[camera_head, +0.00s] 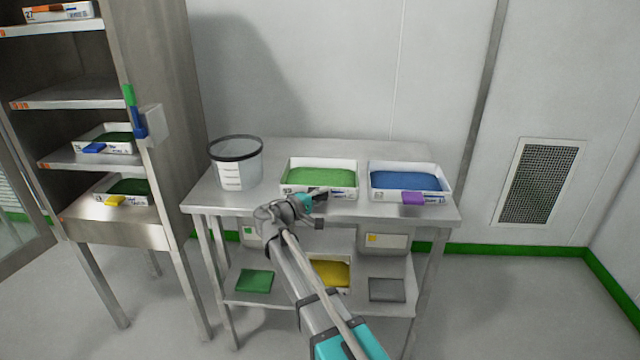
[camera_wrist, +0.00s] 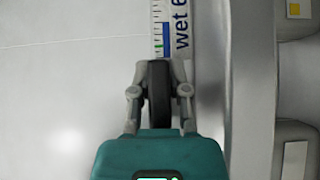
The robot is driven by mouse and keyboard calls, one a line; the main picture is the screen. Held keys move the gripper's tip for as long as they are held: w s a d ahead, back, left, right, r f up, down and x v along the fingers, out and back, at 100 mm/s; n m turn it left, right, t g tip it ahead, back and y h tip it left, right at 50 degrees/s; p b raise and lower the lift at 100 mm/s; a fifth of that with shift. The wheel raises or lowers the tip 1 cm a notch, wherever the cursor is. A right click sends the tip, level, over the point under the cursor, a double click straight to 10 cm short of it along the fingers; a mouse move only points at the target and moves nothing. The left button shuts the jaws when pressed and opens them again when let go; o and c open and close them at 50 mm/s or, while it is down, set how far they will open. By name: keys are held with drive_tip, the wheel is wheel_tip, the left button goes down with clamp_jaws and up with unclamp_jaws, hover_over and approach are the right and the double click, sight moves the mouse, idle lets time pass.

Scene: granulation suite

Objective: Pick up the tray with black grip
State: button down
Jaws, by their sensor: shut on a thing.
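The tray with the black grip is a white tray (camera_head: 349,194) holding green granules, at the middle of the steel table in the head view. Its black grip (camera_wrist: 158,100) shows in the wrist view, with the tray's white label strip, marked "wet 6", beyond it. My gripper (camera_head: 318,203) is at the tray's front side and covers part of it. In the wrist view my gripper (camera_wrist: 159,78) has one finger on each side of the black grip and is shut on it. The tray appears to sit on the table; any small gap beneath is hidden.
A white tray with blue granules and a purple grip (camera_head: 413,198) stands close to the right. A dark-rimmed bucket (camera_head: 236,168) stands to the left. The steel table (camera_head: 400,150) is bare behind. A rack (camera_head: 160,80) at left holds several trays.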

drive_tip(key=shift+r, duration=0.15)
wheel_tip(320, 180, up, 3)
drive_tip(key=p, duration=0.3)
drive_tip(key=s+r+p, duration=0.9)
drive_tip(key=s+p, duration=0.1)
drive_tip(key=s, duration=0.4)
drive_tip(key=shift+a+r, duration=0.25)
drive_tip(key=shift+r, duration=0.2)
idle(0.4)
wheel_tip(320, 180, up, 11)
drive_tip(key=p, duration=1.1)
drive_tip(key=shift+r, duration=0.15)
drive_tip(key=shift+d, duration=0.1)
